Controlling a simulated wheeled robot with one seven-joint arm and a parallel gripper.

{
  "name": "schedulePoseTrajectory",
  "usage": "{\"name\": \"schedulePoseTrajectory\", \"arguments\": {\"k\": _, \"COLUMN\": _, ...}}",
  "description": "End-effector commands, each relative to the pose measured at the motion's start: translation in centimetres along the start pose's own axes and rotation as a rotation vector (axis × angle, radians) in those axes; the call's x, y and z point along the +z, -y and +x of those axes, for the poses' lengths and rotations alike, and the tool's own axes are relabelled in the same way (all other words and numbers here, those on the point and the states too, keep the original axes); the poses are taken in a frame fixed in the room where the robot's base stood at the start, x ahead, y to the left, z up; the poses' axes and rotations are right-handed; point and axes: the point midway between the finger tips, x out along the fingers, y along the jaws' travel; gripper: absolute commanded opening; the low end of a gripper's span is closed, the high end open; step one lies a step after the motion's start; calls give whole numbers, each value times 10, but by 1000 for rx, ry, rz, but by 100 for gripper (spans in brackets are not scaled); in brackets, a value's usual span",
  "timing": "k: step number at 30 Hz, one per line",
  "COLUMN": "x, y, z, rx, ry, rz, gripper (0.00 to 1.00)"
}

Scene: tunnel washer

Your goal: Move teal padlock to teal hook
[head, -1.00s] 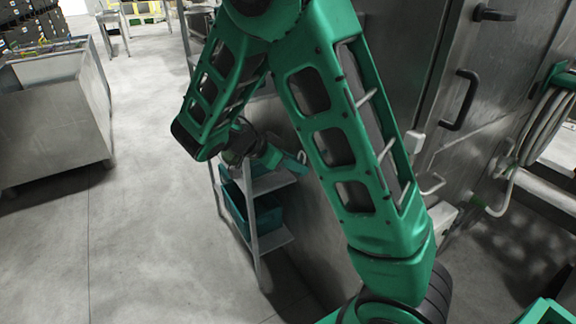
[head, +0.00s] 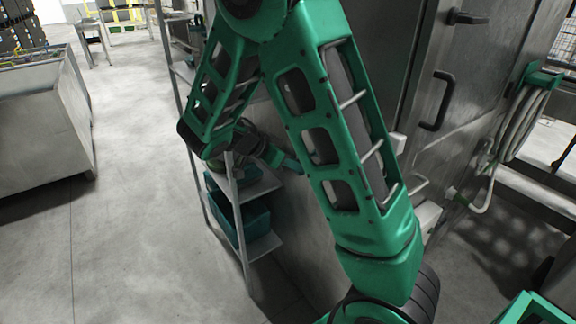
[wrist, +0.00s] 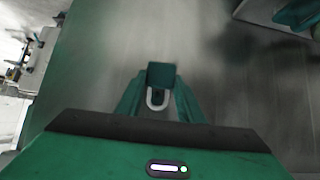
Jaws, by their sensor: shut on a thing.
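The teal padlock (wrist: 161,74) shows in the wrist view as a dark teal block with a pale U-shaped shackle pointing toward the camera. My gripper (wrist: 160,90) is shut on it, with one teal finger on each side. In the head view my gripper (head: 285,160) is beside the steel wall, above the shelf rack, and partly behind my own arm. The padlock cannot be made out clearly there. I cannot make out a teal hook in either view.
A steel shelf rack (head: 233,215) with teal bins (head: 250,219) stands below my gripper. A steel tub (head: 40,125) stands at left. A steel cabinet with a black handle (head: 436,102) and a coiled hose (head: 522,120) is at right. The floor (head: 130,190) between tub and rack is clear.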

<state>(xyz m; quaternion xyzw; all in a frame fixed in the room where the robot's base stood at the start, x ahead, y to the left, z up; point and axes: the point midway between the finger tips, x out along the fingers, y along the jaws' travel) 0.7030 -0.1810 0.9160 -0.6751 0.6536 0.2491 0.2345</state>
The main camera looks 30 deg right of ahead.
Motion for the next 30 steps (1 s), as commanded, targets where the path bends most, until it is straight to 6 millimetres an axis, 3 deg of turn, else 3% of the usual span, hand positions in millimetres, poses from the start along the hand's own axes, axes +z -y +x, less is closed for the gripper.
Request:
{"name": "schedulePoseTrajectory", "arguments": {"k": 12, "x": -12, "y": -1, "z": 18, "rx": 1, "ry": 0, "rz": -1, "gripper": 10}}
{"name": "schedulePoseTrajectory", "arguments": {"k": 30, "x": -8, "y": 0, "z": 33, "rx": 0, "ry": 0, "rz": -1, "gripper": 10}}
